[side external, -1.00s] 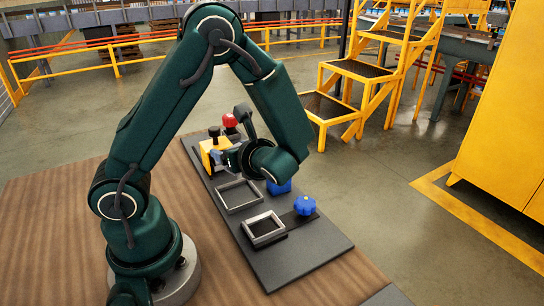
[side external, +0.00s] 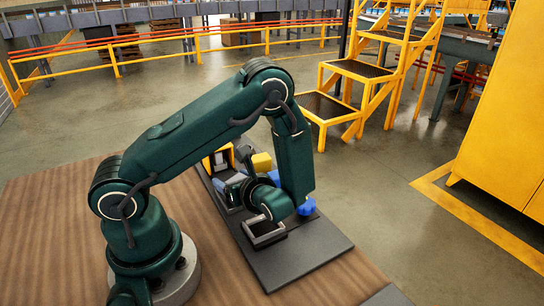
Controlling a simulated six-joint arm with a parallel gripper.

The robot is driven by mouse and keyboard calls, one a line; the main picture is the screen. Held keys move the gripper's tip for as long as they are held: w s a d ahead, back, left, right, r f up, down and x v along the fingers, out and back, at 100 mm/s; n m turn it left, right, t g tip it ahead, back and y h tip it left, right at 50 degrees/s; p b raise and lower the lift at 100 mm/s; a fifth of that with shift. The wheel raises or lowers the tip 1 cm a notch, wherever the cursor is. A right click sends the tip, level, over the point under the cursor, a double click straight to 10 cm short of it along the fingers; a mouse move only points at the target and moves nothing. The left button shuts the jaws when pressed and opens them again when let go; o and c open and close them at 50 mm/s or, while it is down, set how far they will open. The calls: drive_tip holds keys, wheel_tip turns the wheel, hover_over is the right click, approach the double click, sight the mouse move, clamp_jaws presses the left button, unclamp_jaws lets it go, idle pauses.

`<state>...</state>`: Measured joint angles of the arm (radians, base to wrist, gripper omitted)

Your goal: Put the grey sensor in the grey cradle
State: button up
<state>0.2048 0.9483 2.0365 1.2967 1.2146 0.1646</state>
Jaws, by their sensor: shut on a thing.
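My gripper (side external: 236,186) is low over the left grey cradle, pointing left in the picture, and shut on a small grey thing that I take for the grey sensor. That thing is mostly hidden by the gripper and too small to make out. Two open grey frames lie on the dark board. The left one (side external: 222,196) is largely covered by my gripper. The right one (side external: 264,242) shows its front part, with my wrist over its back edge. I cannot tell whether the held thing touches the left frame.
A yellow housing (side external: 208,163) stands at the board's far left end. A yellow block (side external: 262,162) is behind my wrist. A blue knob (side external: 307,206) is right of my wrist. The dark board's (side external: 305,262) near right end is clear.

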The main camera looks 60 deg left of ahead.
drive_tip(key=shift+f, duration=0.15)
drive_tip(key=o, duration=1.3)
